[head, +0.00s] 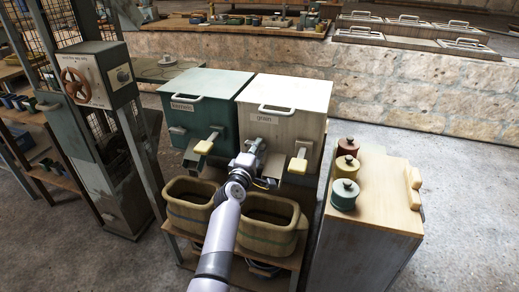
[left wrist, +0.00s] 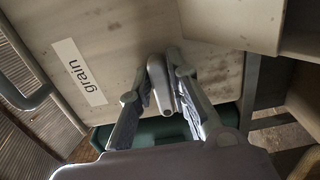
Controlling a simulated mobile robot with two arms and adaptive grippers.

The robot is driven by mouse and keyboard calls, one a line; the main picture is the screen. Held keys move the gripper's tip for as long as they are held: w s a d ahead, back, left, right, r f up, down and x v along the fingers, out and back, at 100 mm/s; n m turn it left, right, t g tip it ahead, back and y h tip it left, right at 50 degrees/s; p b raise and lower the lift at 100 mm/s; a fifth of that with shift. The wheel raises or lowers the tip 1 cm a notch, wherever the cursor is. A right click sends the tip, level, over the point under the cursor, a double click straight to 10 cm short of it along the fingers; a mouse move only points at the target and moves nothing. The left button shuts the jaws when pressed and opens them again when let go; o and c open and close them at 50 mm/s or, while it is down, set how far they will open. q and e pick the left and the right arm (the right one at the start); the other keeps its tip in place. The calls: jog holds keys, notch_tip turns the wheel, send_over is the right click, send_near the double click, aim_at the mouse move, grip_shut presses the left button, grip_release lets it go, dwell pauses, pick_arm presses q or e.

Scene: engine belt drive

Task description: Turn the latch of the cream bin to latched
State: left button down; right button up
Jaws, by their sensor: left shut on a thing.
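The cream bin (head: 284,100), labelled "grain", stands on a wooden stand to the right of the green bin (head: 205,100). My left gripper (head: 255,158) is at the cream bin's front, below the label. In the left wrist view my left gripper (left wrist: 160,98) has its two fingers on either side of a small grey latch (left wrist: 157,70) on the cream bin's front (left wrist: 115,35). It is shut on this latch. The latch's far end shows between the fingers. In the head view the gripper mostly hides the latch. My right gripper is not in view.
Two tubs (head: 268,224) stand below. A cabinet (head: 372,205) with three lidded jars is at the right.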

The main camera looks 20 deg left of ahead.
pick_arm(q)
jog(key=shift+a, duration=0.45)
jog(key=c, duration=1.9)
grip_release()
jog(key=shift+c, duration=0.2)
jog(key=shift+o, duration=1.3)
jog(key=shift+a+f, duration=0.15)
jog(key=shift+a, duration=0.1)
jog(key=shift+o, duration=0.5)
jog(key=shift+d, duration=0.35)
